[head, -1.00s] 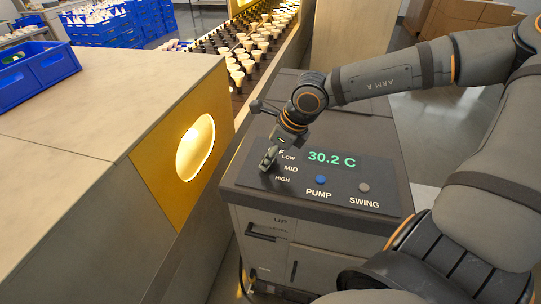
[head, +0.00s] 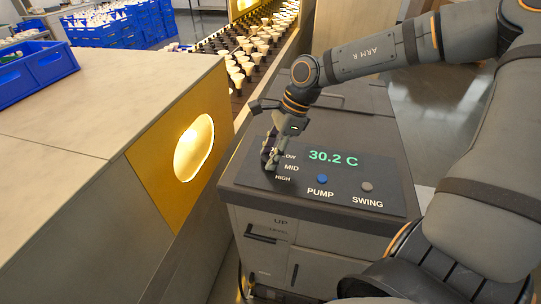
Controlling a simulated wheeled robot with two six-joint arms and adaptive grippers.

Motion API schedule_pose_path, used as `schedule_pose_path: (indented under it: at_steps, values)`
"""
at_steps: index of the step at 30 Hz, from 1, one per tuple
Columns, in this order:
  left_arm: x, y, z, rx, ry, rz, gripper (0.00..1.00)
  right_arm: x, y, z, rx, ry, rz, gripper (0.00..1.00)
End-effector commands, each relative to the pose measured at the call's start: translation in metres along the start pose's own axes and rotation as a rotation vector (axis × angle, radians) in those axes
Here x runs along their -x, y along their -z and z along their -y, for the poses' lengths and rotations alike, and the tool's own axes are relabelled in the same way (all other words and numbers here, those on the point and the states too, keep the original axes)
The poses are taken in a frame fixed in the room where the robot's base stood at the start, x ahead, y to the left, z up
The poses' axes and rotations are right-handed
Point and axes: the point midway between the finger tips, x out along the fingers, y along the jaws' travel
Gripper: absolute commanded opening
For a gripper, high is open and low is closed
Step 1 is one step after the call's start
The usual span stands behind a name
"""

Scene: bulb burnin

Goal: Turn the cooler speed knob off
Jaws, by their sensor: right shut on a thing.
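The cooler (head: 330,226) stands in the middle, with a dark control panel (head: 335,184) on its top. The panel shows a green 30.2 C readout (head: 333,158) and the labels LOW, MID and HIGH at its left end. My right gripper (head: 269,162) points down at that left end, beside these labels. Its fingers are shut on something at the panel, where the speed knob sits. The fingers hide the knob, so its pointer cannot be seen. The label above LOW is mostly covered. My left gripper is not in view.
A blue PUMP button (head: 322,178) and a grey SWING button (head: 367,187) are on the panel right of the gripper. A beige housing with a lit round opening (head: 194,148) stands close at left. Behind runs a conveyor of bulbs (head: 247,58). A blue crate (head: 35,67) is at far left.

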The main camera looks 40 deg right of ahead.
Motion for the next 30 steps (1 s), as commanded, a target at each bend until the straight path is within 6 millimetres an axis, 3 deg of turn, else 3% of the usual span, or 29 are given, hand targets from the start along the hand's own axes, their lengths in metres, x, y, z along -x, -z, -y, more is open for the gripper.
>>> schedule_pose_path:
  at_steps: [22, 23, 27, 30]
  values:
    - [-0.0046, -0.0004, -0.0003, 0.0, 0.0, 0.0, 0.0, 0.0013, 0.0, 0.0019, 0.083, -0.028, -0.001, 0.07]
    - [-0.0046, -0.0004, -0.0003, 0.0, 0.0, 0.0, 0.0, 0.0013, 0.0, 0.0019, 0.083, -0.028, -0.001, 0.43]
    - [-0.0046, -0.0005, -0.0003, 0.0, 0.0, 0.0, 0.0, 0.0009, 0.0, 0.0015, 0.082, -0.029, -0.001, 0.61]
    - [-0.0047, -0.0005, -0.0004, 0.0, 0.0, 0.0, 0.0, 0.0007, 0.0001, 0.0012, 0.081, -0.03, -0.001, 0.61]
